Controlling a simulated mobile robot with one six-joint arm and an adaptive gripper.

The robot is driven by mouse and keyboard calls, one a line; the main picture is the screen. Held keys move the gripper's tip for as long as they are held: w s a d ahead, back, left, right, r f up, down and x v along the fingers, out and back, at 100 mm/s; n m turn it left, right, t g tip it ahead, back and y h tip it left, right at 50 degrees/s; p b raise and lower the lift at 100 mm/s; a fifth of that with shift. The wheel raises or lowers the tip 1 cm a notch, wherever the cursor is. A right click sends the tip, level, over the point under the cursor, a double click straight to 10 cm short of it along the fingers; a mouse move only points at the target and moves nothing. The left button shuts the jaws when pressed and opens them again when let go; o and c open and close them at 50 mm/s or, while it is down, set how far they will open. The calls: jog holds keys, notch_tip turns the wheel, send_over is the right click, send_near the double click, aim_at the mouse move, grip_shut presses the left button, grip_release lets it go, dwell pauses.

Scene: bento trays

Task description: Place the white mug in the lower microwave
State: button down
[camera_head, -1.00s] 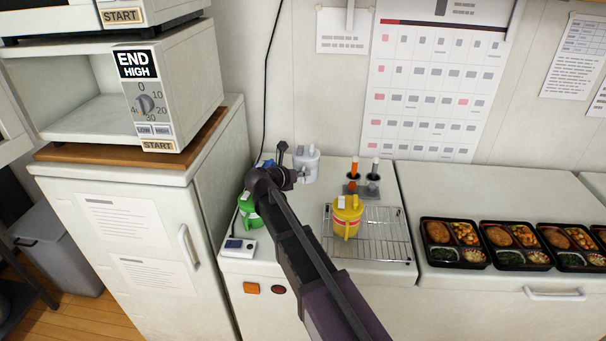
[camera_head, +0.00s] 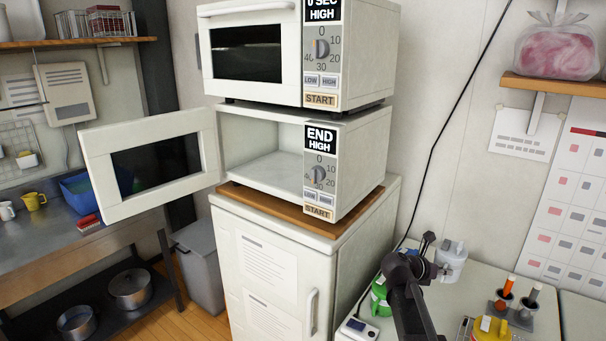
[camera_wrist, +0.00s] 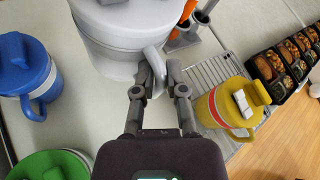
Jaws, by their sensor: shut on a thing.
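The white mug (camera_head: 455,263) is at the back left of the white counter, and its lid and body also show in the wrist view (camera_wrist: 112,32). My gripper (camera_head: 438,258) is beside it; in the wrist view its fingers (camera_wrist: 163,72) are closed on the mug's handle. I cannot tell whether the mug's base touches the counter. The lower microwave (camera_head: 362,165) sits on a brown board on a white cabinet. Its door (camera_head: 155,163) is swung open to the left, and the visible part of its cavity is empty. Its display reads END HIGH.
The upper microwave (camera_head: 370,50) is shut, just above the lower one. A green mug (camera_head: 381,297), a yellow mug (camera_head: 491,328) and a blue mug (camera_wrist: 27,75) stand near the white mug. A wire rack (camera_wrist: 207,72) and a holder with utensils (camera_head: 512,310) are to the right.

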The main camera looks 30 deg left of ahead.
jog(key=s+a+r+p, duration=0.3)
jog(key=s+r+p, duration=0.1)
jog(key=r+p, duration=0.3)
jog(key=s+a+r+p, duration=0.3)
jog(key=s+r+p, duration=0.2)
jog(key=r+p, duration=0.3)
jog(key=s+a+r+n+y+p, duration=0.1)
jog(key=s+a+r+p, duration=0.3)
jog(key=r+p, duration=0.4)
jog(key=shift+s+r+t, duration=0.4)
jog(key=shift+s+r, duration=0.25)
jog(key=shift+s, duration=0.1)
jog(key=shift+s, duration=0.1)
